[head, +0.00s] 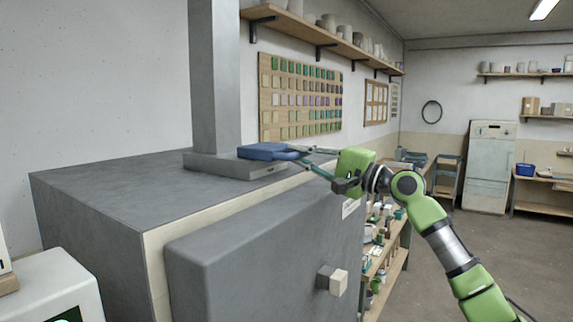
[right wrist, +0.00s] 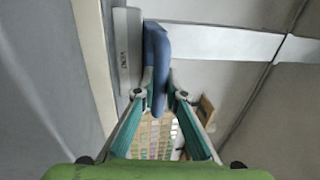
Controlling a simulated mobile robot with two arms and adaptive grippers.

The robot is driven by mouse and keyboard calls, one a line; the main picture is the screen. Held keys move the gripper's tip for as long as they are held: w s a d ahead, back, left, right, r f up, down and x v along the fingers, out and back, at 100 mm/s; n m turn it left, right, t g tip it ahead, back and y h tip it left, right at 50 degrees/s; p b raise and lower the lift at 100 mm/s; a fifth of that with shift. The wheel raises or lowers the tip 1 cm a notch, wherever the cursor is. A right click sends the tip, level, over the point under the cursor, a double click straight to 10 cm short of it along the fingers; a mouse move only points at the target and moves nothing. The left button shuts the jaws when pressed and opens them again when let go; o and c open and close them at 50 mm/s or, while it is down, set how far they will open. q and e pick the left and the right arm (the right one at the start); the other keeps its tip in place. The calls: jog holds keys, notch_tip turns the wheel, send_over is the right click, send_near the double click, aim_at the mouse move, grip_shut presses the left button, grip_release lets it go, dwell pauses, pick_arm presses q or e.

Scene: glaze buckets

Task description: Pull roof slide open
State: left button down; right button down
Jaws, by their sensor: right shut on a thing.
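The roof slide is a flat blue plate (head: 262,151) at the foot of the grey flue (head: 214,80) on top of the kiln. It lies over the grey collar (head: 235,166) and sticks out toward the right. My right gripper (head: 299,156) reaches in from the right, its fingers closed on the slide's outer end. In the right wrist view the blue slide (right wrist: 155,58) stands between the two fingertips (right wrist: 160,95), beside a pale labelled strip (right wrist: 129,50). How much of the slide is inside the collar is hidden. My left gripper is not in view.
The grey kiln (head: 100,220) fills the left, its door (head: 265,250) facing front with a pale knob (head: 338,282). Floor (head: 510,250) is open at the right.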

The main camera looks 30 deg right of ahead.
jog(key=shift+s+d, duration=0.15)
jog(key=shift+s, duration=0.2)
jog(key=shift+w, duration=0.1)
jog(key=c, duration=2.3)
grip_release()
jog(key=shift+c, duration=0.2)
jog(key=v, duration=1.2)
jog(key=shift+f, duration=0.1)
